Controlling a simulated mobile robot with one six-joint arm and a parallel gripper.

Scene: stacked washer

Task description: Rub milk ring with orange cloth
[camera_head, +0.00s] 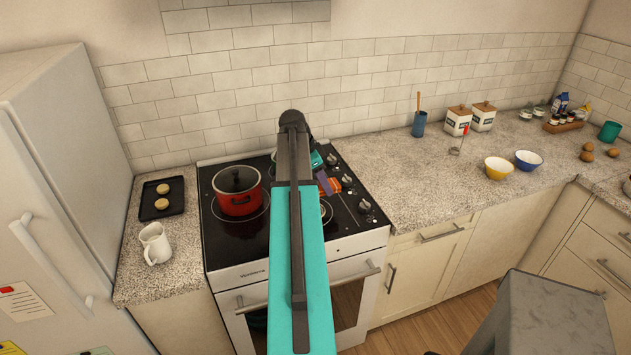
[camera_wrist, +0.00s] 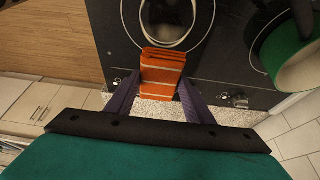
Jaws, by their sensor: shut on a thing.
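The orange cloth (camera_wrist: 163,66) is folded into a striped pad and held between the purple fingers of my gripper (camera_wrist: 160,86). In the head view the cloth (camera_head: 334,184) shows as a small orange patch beside my arm, over the right part of the black cooktop (camera_head: 345,220). In the wrist view a pale ring (camera_wrist: 193,30) lies on the black glass just beyond the cloth. I cannot tell whether it is the milk ring or a burner marking. The cloth's far end overlaps the ring's near edge in the picture; contact is unclear.
A red pot (camera_head: 240,203) with a lid stands on the left of the cooktop. A green-rimmed vessel (camera_wrist: 263,42) is at the right in the wrist view. A white mug (camera_head: 154,244) and a dark tray (camera_head: 162,209) are left of the stove. Right counter is mostly clear near the stove.

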